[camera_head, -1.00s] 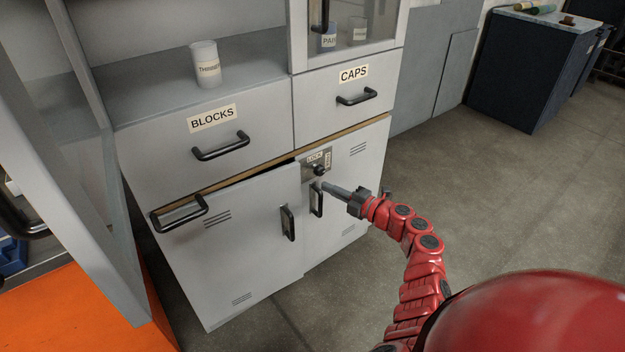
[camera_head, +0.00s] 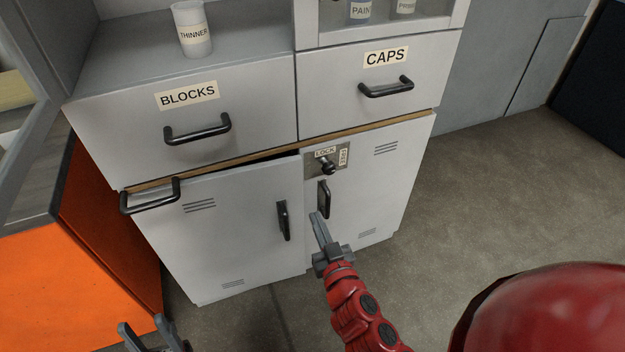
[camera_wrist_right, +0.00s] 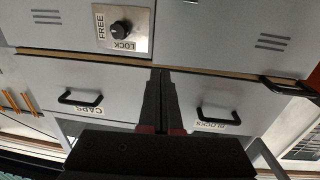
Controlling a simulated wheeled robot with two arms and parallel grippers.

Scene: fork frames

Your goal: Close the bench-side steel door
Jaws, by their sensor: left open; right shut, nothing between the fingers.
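The steel cabinet has two lower grey doors. The left lower door (camera_head: 225,240), on the side of the orange unit, stands slightly ajar, with a dark gap along its top near the middle. It has a black upright handle (camera_head: 283,220). The right lower door (camera_head: 380,185) looks closed, with its own handle (camera_head: 324,199) and a lock plate with a black knob (camera_head: 327,166). The knob also shows in the right wrist view (camera_wrist_right: 122,29). My right gripper (camera_head: 315,217) is shut and empty, in front of the right door below its handle. My left gripper (camera_head: 150,328) is open and empty at the bottom left.
Drawers labelled BLOCKS (camera_head: 240,112) and CAPS (camera_head: 420,75) are shut above the doors. A black bar (camera_head: 150,196) sticks out at the cabinet's left. The orange unit (camera_head: 75,285) stands at left. A THINNER cup (camera_head: 191,29) stands on top. Floor at right is free.

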